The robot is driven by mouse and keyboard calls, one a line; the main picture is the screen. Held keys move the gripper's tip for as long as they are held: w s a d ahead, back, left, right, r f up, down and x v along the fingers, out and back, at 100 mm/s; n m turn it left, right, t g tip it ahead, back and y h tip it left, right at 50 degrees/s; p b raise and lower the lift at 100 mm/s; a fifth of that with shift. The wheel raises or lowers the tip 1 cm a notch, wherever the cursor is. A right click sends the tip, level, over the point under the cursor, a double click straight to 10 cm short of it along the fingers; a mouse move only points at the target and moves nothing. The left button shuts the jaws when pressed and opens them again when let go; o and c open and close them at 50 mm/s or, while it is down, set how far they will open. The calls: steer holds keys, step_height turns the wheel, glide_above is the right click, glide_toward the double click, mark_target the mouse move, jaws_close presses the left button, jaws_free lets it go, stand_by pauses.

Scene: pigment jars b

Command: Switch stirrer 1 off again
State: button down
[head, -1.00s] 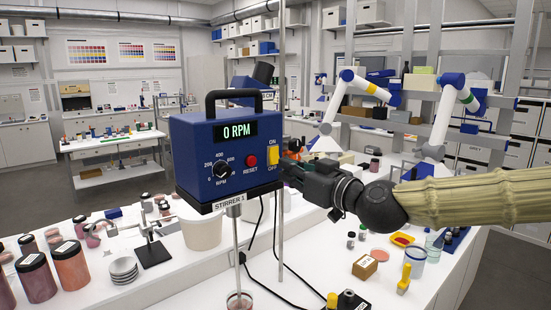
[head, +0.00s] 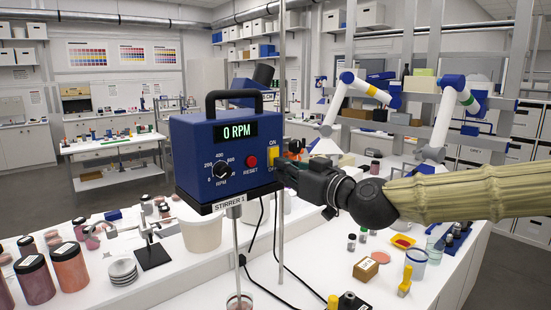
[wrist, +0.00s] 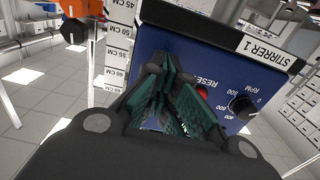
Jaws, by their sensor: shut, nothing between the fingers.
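Stirrer 1 (head: 195,150) is a blue box on a metal stand, labelled STIRRER 1. Its display (head: 236,131) reads 0 RPM. The yellow ON/OFF switch (head: 272,152) is on the right of its front panel, beside the red RESET button (head: 252,162). My gripper (head: 283,172) is shut and empty, with its tips at the lower part of the switch, covering part of the OFF label. I cannot tell whether they touch. In the wrist view the shut fingers (wrist: 172,95) are against the blue panel (wrist: 215,60) and hide the switch; the speed knob (wrist: 243,107) shows beside them.
A white bucket (head: 201,234) stands below the stirrer. Pigment jars (head: 70,266) and stacked dishes (head: 123,270) are on the bench to the left. Black cables run over the bench near the stand rod (head: 281,235). A brown block (head: 366,266) and small containers lie to the right.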

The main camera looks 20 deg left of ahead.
steer(key=shift+w+a, duration=0.15)
steer(key=b+v, duration=0.1)
steer(key=v, duration=1.4)
steer(key=shift+d, duration=0.35)
stand_by(0.4)
steer(key=shift+s, duration=0.25)
